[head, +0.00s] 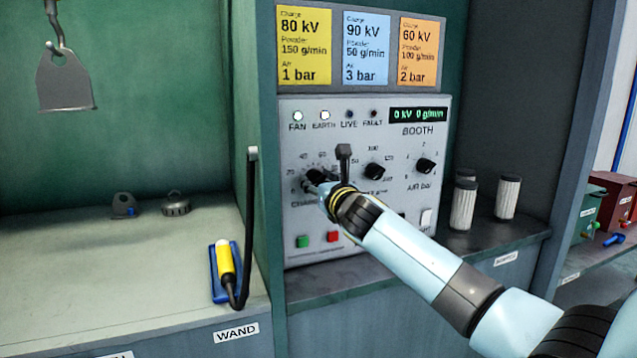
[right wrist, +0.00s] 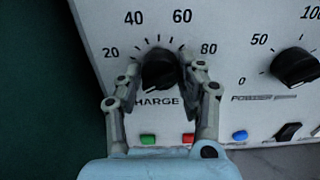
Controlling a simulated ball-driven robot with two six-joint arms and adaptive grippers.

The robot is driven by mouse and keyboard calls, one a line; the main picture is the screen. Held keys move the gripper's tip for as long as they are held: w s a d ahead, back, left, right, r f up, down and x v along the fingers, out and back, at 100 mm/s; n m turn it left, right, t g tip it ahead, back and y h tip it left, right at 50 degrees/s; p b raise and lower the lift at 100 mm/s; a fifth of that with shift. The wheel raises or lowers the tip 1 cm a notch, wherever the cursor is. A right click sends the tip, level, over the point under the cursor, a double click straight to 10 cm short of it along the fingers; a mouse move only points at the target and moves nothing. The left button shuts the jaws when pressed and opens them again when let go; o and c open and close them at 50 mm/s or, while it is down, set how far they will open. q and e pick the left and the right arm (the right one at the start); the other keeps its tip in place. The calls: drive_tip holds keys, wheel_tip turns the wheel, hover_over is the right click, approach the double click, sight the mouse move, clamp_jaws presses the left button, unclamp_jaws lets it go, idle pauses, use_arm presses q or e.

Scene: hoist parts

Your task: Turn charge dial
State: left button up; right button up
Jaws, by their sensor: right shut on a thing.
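The charge dial (right wrist: 158,72) is a black knob on the grey control panel (head: 375,240), with a scale marked 20, 40, 60 and 80 around it. My right gripper (right wrist: 160,80) reaches it from the front, with one finger on each side, shut on the knob. The green display (head: 418,115) reads 0 kV 0 g/min. My left gripper is not in view.
The powder dial (head: 375,171) and air dial (head: 426,165) sit right of the charge dial. Green (head: 302,241) and red (head: 333,236) buttons are below. Coloured setting cards (head: 365,48) hang above. A yellow wand (head: 225,262) rests on the left counter, its black hose rising beside the panel.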

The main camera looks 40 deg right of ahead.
drive_tip(key=shift+c, duration=1.3)
